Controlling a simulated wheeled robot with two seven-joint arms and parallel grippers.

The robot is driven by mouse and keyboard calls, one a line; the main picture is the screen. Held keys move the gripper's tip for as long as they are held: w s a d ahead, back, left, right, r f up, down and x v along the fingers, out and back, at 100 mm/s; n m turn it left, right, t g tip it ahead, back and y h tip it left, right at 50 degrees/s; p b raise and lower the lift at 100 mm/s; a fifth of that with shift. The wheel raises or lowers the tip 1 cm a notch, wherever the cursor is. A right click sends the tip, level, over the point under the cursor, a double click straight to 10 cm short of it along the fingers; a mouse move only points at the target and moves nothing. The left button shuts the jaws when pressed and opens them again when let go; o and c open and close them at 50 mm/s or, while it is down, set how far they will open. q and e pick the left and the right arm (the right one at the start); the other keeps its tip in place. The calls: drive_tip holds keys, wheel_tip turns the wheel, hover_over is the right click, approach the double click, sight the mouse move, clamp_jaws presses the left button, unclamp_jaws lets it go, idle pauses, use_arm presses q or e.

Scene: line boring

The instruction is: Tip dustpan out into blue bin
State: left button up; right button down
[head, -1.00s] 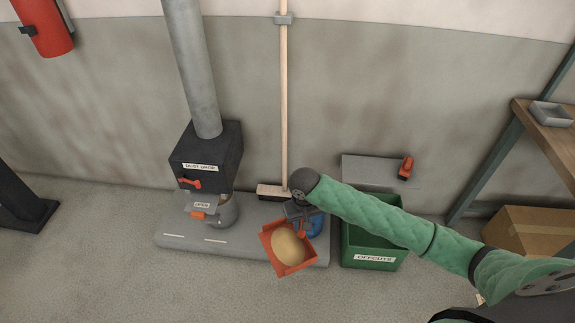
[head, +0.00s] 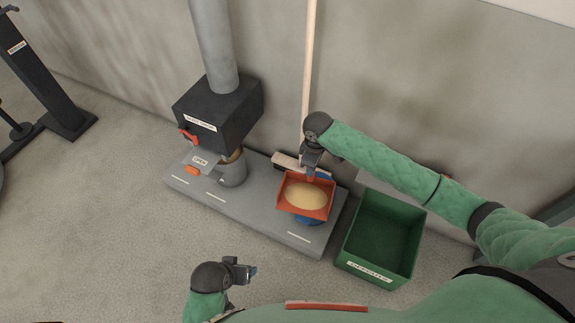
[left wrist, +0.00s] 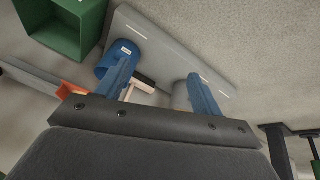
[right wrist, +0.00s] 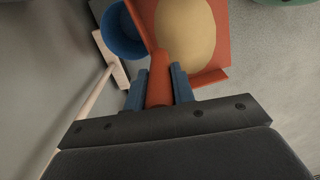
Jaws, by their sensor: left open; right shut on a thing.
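My right gripper (head: 312,165) is shut on the handle of the orange dustpan (head: 291,208). The dustpan holds a pale tan heap (head: 306,196); the heap also shows in the right wrist view (right wrist: 186,35). In the head view the pan is in front of the blue bin (head: 308,221) and hides most of it. In the right wrist view the bin (right wrist: 122,32) shows left of the pan, open at the top. The bin also shows in the left wrist view (left wrist: 118,58). My left gripper (head: 248,272) is open and empty, apart from the bin.
A green offcuts bin (head: 385,235) stands right of the grey base slab (head: 240,205). A black dust drop box (head: 218,112) with a pipe stands on the left. A broom (head: 308,80) leans on the wall behind the pan. Floor at lower left is clear.

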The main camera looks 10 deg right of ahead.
use_arm(q)
drive_tip(key=d+f+t+b, duration=0.1)
drive_tip(key=d+f+b, duration=0.1)
drive_tip(key=f, duration=0.9)
drive_tip(key=d+f+t+h+b, duration=0.1)
drive_tip(key=f+b, duration=0.4)
drive_tip(key=f, duration=0.6)
drive_tip(key=shift+d+f+t, duration=0.2)
drive_tip(key=shift+d+t, duration=0.3)
drive_tip(key=shift+d, duration=0.35)
use_arm(e)
drive_tip(key=w+a+f+n, duration=0.7)
drive_tip(key=w+f+n, duration=0.2)
drive_tip(key=n, duration=1.1)
drive_tip(key=shift+w+f+n, duration=0.2)
drive_tip(key=shift+f+n, duration=0.2)
drive_tip(key=shift+f, duration=0.05)
use_arm(q)
drive_tip(key=shift+s+r, duration=0.1)
drive_tip(key=shift+r, duration=0.05)
use_arm(e)
drive_tip(key=shift+a, duration=0.1)
